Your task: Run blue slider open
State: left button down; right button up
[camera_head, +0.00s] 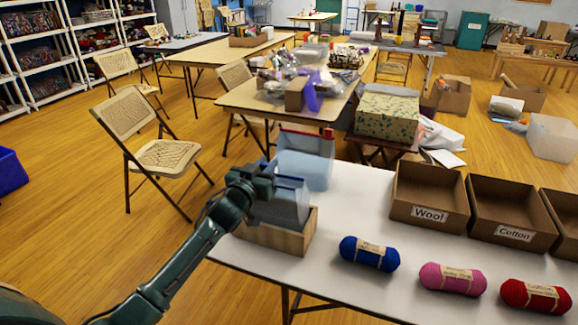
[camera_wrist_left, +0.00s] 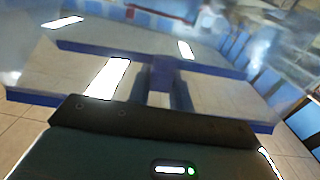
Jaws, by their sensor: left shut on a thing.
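A clear bag with a blue top edge (camera_head: 290,190) stands in a small wooden box (camera_head: 270,240) at the near left corner of the white table. My left gripper (camera_head: 268,174) is at the left end of that top edge, shut on the blue slider, which the fingers mostly hide. In the left wrist view the left gripper (camera_wrist_left: 165,92) shows against a blue strip (camera_wrist_left: 215,66) with clear plastic around it. My right gripper is not in view.
Blue yarn (camera_head: 369,253), pink yarn (camera_head: 452,278) and red yarn (camera_head: 535,295) lie along the table (camera_head: 345,205). Behind them stand cardboard boxes labelled Wool (camera_head: 430,214) and Cotton (camera_head: 514,234), with another box at the right edge. A folding chair (camera_head: 165,155) stands on the floor to the left.

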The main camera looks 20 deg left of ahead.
pick_arm(q)
jog(key=shift+a+f, duration=0.45)
jog(key=shift+a+y, duration=0.3)
jog(key=shift+a, duration=0.1)
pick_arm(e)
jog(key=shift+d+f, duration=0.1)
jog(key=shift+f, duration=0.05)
pick_arm(q)
jog(key=shift+a, duration=0.15)
jog(key=c, duration=1.2)
grip_release()
jog(key=shift+f, duration=0.1)
jog(key=shift+c, duration=0.2)
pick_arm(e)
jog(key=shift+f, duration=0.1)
